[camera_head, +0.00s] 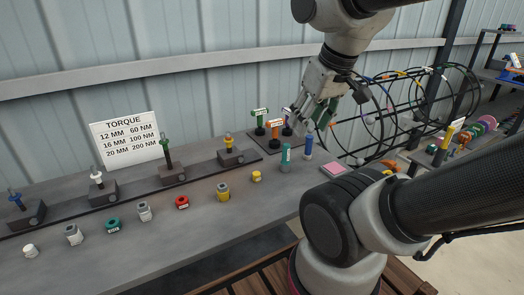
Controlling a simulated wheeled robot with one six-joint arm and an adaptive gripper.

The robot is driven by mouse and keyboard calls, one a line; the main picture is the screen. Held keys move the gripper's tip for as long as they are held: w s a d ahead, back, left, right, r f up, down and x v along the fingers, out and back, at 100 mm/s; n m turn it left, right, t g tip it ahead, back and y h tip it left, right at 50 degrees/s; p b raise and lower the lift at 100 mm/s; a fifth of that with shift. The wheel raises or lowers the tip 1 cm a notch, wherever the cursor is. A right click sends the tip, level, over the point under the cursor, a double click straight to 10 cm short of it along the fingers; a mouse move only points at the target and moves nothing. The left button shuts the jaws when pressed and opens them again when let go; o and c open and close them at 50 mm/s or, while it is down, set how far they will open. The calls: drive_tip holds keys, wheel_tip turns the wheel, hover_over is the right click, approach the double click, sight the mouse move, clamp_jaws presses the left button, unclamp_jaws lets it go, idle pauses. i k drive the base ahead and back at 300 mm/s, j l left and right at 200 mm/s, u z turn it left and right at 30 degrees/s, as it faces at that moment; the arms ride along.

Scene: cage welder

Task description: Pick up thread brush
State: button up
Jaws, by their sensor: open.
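My gripper (312,120) hangs over the back right of the grey bench, its fingers pointing down, with green parts showing at the fingers. It is open, and I see nothing held in it. A green upright cylinder (285,157) and a blue upright cylinder (308,147) stand on the bench below it. Behind them, a dark stand bears small upright tools with label tags, among them a green one (260,124) and an orange one (276,129). The tags are too small to read, so I cannot tell which thing is the thread brush.
A dark rail (130,186) with several bolt fixtures runs along the bench. Coloured sockets and rings, among them a red one (182,202), stand in front. A torque sign (125,139) stands behind. A black wire cage (410,105) is at right. A pink pad (333,169) lies near the bench edge.

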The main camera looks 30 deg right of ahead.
sight(285, 164)
drive_tip(key=l, duration=0.65)
drive_tip(key=i+l, duration=0.1)
drive_tip(key=l, duration=0.5)
